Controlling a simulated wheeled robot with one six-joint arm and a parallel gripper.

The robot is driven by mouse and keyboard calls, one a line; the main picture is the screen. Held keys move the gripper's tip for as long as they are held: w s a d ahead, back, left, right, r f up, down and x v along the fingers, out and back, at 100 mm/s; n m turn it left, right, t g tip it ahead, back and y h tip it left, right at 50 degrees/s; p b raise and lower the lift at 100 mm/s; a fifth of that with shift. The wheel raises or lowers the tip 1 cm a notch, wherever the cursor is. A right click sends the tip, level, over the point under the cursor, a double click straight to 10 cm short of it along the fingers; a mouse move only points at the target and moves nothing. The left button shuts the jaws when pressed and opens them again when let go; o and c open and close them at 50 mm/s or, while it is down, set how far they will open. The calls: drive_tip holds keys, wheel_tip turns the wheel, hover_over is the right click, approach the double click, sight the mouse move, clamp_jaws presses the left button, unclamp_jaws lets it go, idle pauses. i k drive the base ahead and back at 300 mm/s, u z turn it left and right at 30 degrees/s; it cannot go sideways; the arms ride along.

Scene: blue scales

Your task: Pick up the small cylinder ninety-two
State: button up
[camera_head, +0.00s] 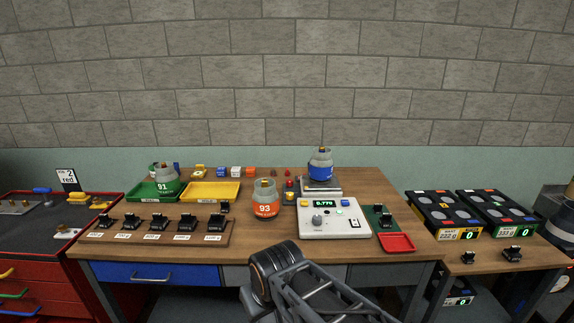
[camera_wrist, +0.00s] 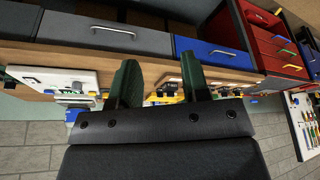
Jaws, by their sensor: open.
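A small grey cylinder with a blue band (camera_head: 321,166) stands upright on the plate of the scale (camera_head: 335,218). Its number cannot be read; the other two cylinders read 91 and 93. The scale's display shows about 0.770. My gripper (camera_wrist: 160,80) is open and empty in the wrist view, its two dark green fingers well apart. It points at the front of the workbench, which appears upside down there. The gripper's fingers do not show clearly in the head view. It is apart from the blue-banded cylinder.
The orange cylinder 93 (camera_head: 265,199) stands left of the scale on the workbench (camera_head: 270,243). The green cylinder 91 (camera_head: 167,180) stands at the green tray (camera_head: 137,196), left of a yellow tray (camera_head: 210,193). A red tray (camera_head: 397,243) lies right of the scale. Several black weights line the front left.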

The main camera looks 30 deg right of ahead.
sight(321, 164)
drive_tip(key=z, duration=0.35)
drive_tip(key=i, duration=0.85)
drive_tip(key=z, duration=0.65)
